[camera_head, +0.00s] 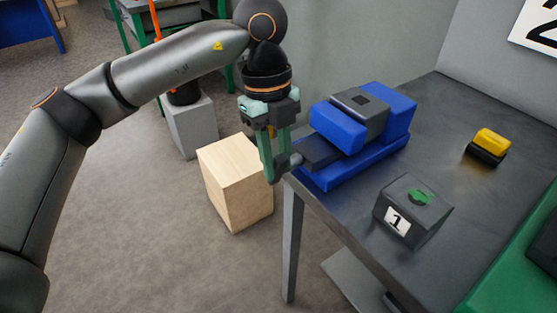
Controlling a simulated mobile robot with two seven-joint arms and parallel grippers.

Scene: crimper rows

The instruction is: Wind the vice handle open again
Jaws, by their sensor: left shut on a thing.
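The blue vice (398,108) sits at the near left edge of the dark grey bench, with a dark grey block (360,101) on its top between blue parts. A dark slide (318,151) sticks out of its left end, past the bench edge. My left gripper (280,175) points down at that end, its green fingers shut on what looks like the vice handle (296,159). Most of the handle is hidden by the fingers. My right gripper is not in view.
On the bench (430,152) stand a dark box marked 1 with a green top (411,209) and a yellow and black block (488,147). A wooden block (236,182) stands on the floor below my left gripper. A green thing (512,268) fills the lower right corner.

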